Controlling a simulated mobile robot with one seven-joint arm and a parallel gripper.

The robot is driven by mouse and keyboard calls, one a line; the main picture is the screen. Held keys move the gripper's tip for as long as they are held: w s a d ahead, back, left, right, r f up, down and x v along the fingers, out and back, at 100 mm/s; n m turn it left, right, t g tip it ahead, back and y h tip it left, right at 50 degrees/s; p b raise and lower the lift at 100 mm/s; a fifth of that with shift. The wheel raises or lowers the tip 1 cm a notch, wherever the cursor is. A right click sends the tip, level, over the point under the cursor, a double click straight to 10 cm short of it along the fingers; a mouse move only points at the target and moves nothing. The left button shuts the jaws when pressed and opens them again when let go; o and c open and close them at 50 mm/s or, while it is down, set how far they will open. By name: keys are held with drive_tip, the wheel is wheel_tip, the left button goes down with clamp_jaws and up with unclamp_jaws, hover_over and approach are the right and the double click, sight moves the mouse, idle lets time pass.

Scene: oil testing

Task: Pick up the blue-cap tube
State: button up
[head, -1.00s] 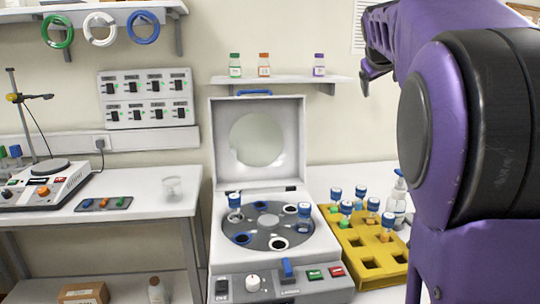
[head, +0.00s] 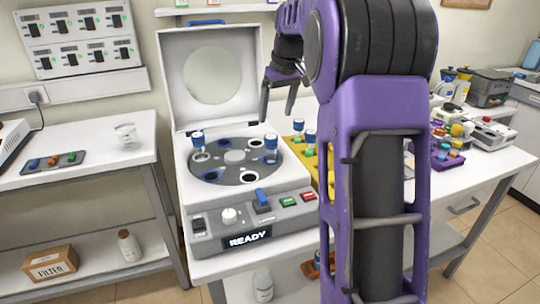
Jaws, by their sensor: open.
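My gripper (head: 276,103) is open and empty, its two fingers pointing down. In the picture it lies just above and left of the tubes in the yellow rack and above the right side of the centrifuge. Blue-cap tubes stand in the yellow rack (head: 322,178): one at the left (head: 298,126) and one nearer (head: 310,138). My arm hides much of the rack. The open centrifuge (head: 235,181) holds a blue-cap tube (head: 197,141) at the rotor's left and another (head: 270,144) at its right. Its display reads READY.
The raised centrifuge lid (head: 166,75) stands behind the rotor. A left bench (head: 100,143) holds a clear beaker (head: 127,136) and a small tray with coloured pieces (head: 52,161). A purple rack (head: 447,158) and several instruments stand on the right. A box (head: 50,262) lies on the lower shelf.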

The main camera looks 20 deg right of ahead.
sight(271, 137)
drive_tip(key=b+x, duration=0.1)
drive_tip(key=x, duration=0.9)
drive_tip(key=shift+w+f+b, duration=0.15)
drive_tip(key=shift+b, duration=0.2)
clamp_jaws()
